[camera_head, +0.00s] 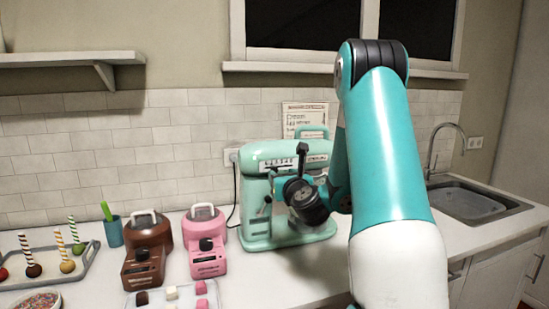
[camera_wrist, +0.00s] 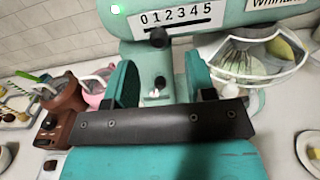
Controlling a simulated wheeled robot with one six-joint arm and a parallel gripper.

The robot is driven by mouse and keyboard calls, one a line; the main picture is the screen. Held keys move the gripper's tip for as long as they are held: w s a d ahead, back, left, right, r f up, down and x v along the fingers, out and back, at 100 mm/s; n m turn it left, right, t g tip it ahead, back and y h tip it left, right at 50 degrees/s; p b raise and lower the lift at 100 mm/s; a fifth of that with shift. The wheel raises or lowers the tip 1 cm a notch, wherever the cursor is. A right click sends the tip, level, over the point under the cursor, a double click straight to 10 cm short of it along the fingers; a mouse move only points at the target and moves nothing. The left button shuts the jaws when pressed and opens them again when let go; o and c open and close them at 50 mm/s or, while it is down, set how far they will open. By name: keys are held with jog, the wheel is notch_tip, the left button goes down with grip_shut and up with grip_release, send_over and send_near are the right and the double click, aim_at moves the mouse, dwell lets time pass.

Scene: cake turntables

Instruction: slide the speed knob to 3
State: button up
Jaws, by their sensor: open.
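The mint-green mixer (camera_head: 262,229) stands on the counter at the centre of the head view. Its numbered speed scale (camera_wrist: 176,16), 0 to 5, shows at the top of the wrist view. The black speed knob (camera_wrist: 158,38) sits just below the scale, nearest the 1. My gripper (camera_wrist: 160,77) is open, with its two teal fingers apart and nothing between them. The knob lies beyond the fingertips, between their lines, and I see no contact. In the head view my arm hides part of the mixer's front.
A brown machine (camera_head: 147,248) and a pink machine (camera_head: 206,248) stand left of the mixer. A tray (camera_head: 77,272) of cake pops is at far left. A sink (camera_head: 470,202) is at right. A whisk in a clear bowl (camera_wrist: 252,62) is right of the knob.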

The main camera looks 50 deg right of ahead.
aim_at(275, 170)
jog(key=p+x, duration=0.4)
jog(key=x, duration=0.1)
jog(key=shift+w+r+p, duration=0.3)
jog(key=shift+p, duration=0.05)
jog(key=shift+w+d+f+p, duration=0.3)
jog(key=shift+w+d+p, duration=0.1)
jog(key=shift+w+p, duration=0.3)
jog(key=shift+c, duration=0.4)
grip_shut()
